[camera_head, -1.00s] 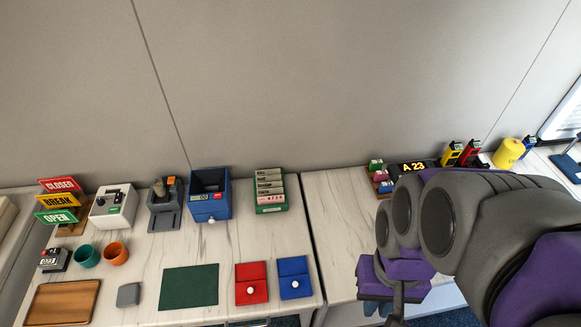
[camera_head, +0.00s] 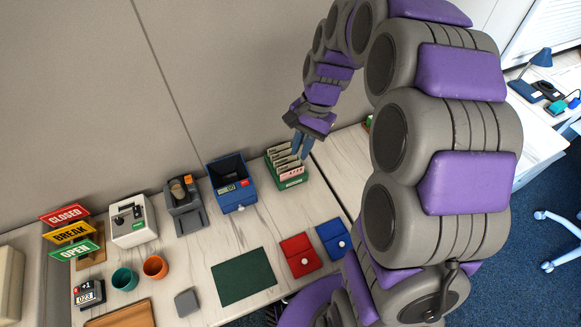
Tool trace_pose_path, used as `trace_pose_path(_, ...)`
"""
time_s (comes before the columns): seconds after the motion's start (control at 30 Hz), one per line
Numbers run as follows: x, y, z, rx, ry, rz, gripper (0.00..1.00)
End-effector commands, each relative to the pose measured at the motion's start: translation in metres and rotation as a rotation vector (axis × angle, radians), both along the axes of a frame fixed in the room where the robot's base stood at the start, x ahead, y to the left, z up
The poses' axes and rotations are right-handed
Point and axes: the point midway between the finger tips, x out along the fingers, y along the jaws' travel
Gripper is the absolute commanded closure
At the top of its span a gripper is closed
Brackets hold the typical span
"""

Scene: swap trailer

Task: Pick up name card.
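The name cards (camera_head: 288,161) are cream and pink tabbed cards standing in a row in a green holder (camera_head: 293,183) at the back of the table. My gripper (camera_head: 301,148) points down beside and just above the right side of the holder, with its bluish fingers close to the cards. Whether a finger touches a card is too small to tell. The gap between the fingers is also unclear, and no card is visibly lifted.
A blue box (camera_head: 231,186) stands left of the holder. Red (camera_head: 300,256) and blue (camera_head: 333,239) pouches and a dark green mat (camera_head: 243,276) lie in front. Signs (camera_head: 72,233), a white device (camera_head: 132,221) and two cups (camera_head: 155,267) are further left. A wall rises behind.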

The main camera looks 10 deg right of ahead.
Motion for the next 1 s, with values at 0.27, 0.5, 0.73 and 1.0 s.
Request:
trace_pose_path(0.27, 0.065, -0.014, -0.026, 0.023, 0.047, -0.219, 0.85)
trace_pose_path(0.5, 0.112, -0.040, -0.060, 0.040, 0.096, -0.415, 0.85)
trace_pose_path(0.73, 0.141, -0.059, -0.090, 0.041, 0.132, -0.565, 0.85)
trace_pose_path(1.0, 0.152, -0.064, -0.105, 0.040, 0.144, -0.627, 0.85)
